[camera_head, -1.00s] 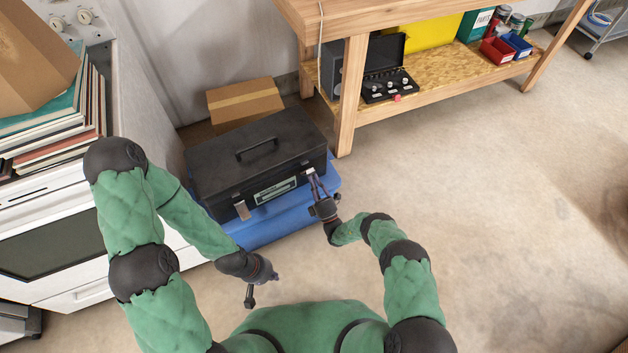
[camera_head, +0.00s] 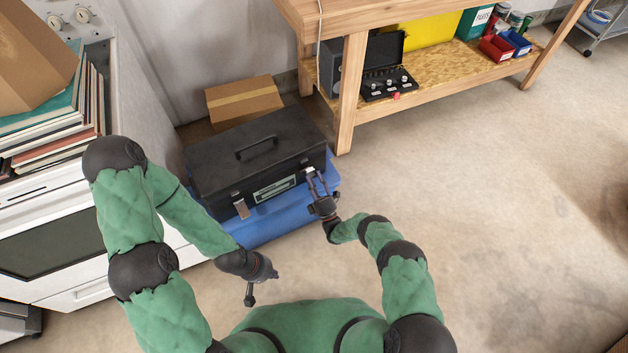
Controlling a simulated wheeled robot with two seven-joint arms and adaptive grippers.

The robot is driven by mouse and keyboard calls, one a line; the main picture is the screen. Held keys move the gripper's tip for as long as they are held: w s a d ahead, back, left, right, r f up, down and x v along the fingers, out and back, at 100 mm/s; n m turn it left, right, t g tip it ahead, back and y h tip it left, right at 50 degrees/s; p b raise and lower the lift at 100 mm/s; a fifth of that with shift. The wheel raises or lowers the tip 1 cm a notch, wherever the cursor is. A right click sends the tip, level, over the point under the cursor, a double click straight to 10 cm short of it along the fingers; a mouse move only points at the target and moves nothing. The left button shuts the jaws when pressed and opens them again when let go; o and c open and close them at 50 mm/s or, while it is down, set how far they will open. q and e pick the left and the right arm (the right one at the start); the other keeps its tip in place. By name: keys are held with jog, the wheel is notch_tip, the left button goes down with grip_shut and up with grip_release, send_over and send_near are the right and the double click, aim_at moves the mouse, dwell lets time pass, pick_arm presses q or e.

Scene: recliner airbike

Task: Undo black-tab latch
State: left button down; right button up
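A black toolbox (camera_head: 250,160) with a top handle sits closed on a blue bin (camera_head: 265,222). Its front has a pale label plate and two latches. The right latch (camera_head: 309,171) is at the front right corner, partly behind my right gripper; a black tab cannot be made out. My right gripper (camera_head: 316,178) is at that latch with its fingers apart, pointing at the toolbox front; contact is unclear. My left gripper (camera_head: 263,287) is open and empty, low in front of the blue bin.
A wooden workbench (camera_head: 346,95) stands behind right, its leg close to the toolbox. A cardboard box (camera_head: 243,102) lies behind the toolbox. A white oven (camera_head: 75,245) stands at left with a stack of records (camera_head: 60,125). The floor at right is clear.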

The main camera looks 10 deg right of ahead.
jog(key=v, duration=1.2)
